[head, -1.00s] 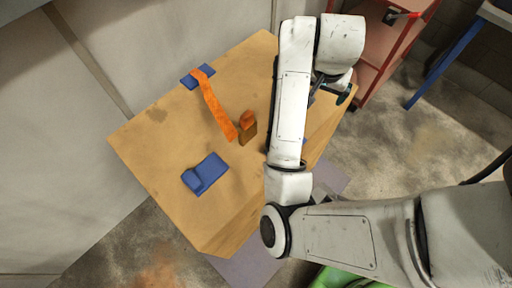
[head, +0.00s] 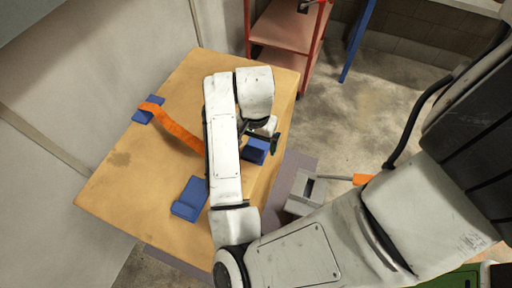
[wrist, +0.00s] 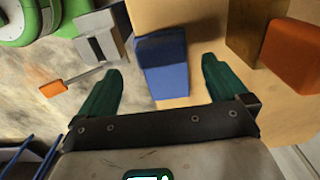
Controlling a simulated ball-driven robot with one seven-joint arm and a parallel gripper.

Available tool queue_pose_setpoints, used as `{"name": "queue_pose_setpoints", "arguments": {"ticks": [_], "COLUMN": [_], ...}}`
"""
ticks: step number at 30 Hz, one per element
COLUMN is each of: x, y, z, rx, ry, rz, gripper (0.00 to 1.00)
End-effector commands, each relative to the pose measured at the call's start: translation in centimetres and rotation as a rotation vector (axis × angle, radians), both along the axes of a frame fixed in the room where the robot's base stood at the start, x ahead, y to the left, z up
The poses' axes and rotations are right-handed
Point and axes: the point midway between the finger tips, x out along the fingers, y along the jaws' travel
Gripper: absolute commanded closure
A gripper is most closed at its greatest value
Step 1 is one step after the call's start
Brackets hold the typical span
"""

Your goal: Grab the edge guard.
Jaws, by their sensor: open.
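Several blue pieces that look like edge guards show on the wooden table (head: 150,185). One blue guard (head: 256,152) is at the table's right edge, just below my gripper (head: 268,135). In the wrist view this blue guard (wrist: 166,80) appears between the two green fingers of my gripper (wrist: 162,68), with space on both sides. The fingers are open and empty. A second, L-shaped blue guard (head: 188,200) lies nearer the front of the table. A third (head: 148,108) is at the far left edge under an orange strap (head: 175,129).
A wooden block (wrist: 244,30) and an orange piece (wrist: 292,55) stand close right of the fingers in the wrist view. A grey box (head: 302,192) with an orange-tipped handle (head: 362,179) is beside the table. A red shelf (head: 285,35) stands behind.

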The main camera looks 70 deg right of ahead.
Motion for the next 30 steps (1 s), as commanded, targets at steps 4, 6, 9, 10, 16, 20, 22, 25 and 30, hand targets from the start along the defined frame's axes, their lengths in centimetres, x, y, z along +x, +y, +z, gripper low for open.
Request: {"name": "queue_pose_setpoints", "arguments": {"ticks": [4, 6, 9, 10, 16, 20, 22, 25, 30], "x": [0.2, 0.4, 0.4, 0.3, 0.4, 0.4, 0.4, 0.4, 0.4], "y": [-0.1, -0.1, -0.1, -0.1, -0.1, -0.2, -0.2, -0.2, -0.2], "z": [-1.7, -2.8, -4.1, -4.3, -4.9, -4.9, -4.8, -4.8, -4.8], "rx": [0.002, 0.001, 0.001, 0.001, 0.0, 0.0, 0.0, 0.0, 0.0], "ry": [0.004, 0.004, 0.003, 0.003, 0.0, 0.0, 0.0, 0.0, 0.0], "rz": [0.004, 0.003, 0.002, 0.001, 0.0, 0.0, 0.0, 0.0, 0.0], "gripper": [0.0, 0.0, 0.0, 0.0, 0.0, 0.03, 0.1, 0.19, 0.35]}}
